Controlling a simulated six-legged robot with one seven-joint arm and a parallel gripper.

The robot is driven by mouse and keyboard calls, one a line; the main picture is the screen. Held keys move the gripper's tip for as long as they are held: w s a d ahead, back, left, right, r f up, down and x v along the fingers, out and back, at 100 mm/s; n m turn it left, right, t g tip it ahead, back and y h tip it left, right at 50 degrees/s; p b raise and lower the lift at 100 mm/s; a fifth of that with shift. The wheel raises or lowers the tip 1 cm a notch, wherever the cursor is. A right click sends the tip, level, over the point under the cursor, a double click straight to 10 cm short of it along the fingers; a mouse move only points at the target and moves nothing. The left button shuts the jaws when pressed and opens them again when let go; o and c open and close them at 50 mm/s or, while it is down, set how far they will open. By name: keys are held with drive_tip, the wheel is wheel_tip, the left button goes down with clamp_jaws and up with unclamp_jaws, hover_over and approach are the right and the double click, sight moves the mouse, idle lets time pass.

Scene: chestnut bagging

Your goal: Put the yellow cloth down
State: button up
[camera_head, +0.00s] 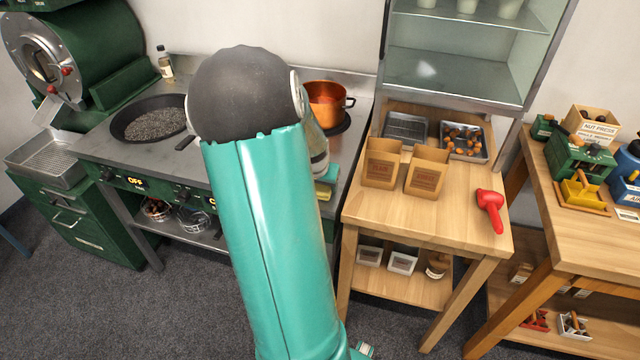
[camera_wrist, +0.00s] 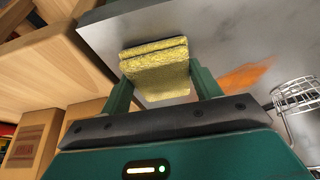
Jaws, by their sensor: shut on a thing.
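The yellow cloth (camera_wrist: 158,70) is a folded, thick pad held between the two green fingers of my gripper (camera_wrist: 163,84) in the wrist view. My gripper is shut on it. Behind the cloth is the grey metal stove top (camera_wrist: 222,42). I cannot tell whether the cloth touches it. In the head view a bit of the yellow cloth (camera_head: 323,191) shows near the stove's right front edge, mostly hidden by my arm.
An orange smear (camera_wrist: 243,76) and a wire basket (camera_wrist: 296,96) show in the wrist view. A copper pot (camera_head: 327,102) and a black pan (camera_head: 150,122) stand on the stove. The wooden table (camera_head: 450,215) to the right bears two paper bags (camera_head: 382,168) and a red tool (camera_head: 490,208).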

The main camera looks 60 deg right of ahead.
drive_tip(key=shift+f, duration=0.3)
